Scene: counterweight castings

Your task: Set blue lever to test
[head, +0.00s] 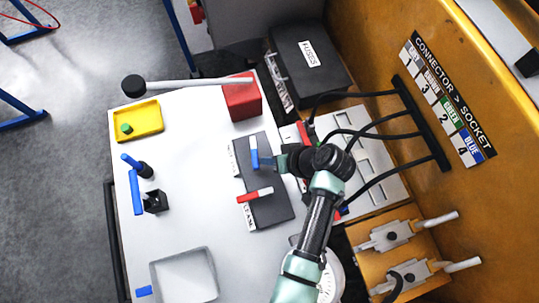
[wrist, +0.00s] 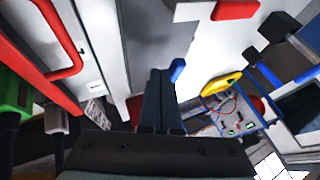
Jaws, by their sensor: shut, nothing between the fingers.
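The blue lever (head: 254,153) is on the upper part of a dark grey panel on the white table and runs up and down in the head view. A white label strip with unreadable lettering lies along the panel's left edge. My gripper (head: 277,161) is just right of the blue lever, low over the panel. In the wrist view its fingers (wrist: 160,88) are together and empty. A small blue piece (wrist: 178,70) shows right beside the fingertips; I cannot tell whether they touch it.
A red block (head: 241,97) with a long grey bar stands above. A yellow tray (head: 139,121) and blue parts (head: 136,190) are left. Black cables and the fuse box (head: 308,62) are right.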

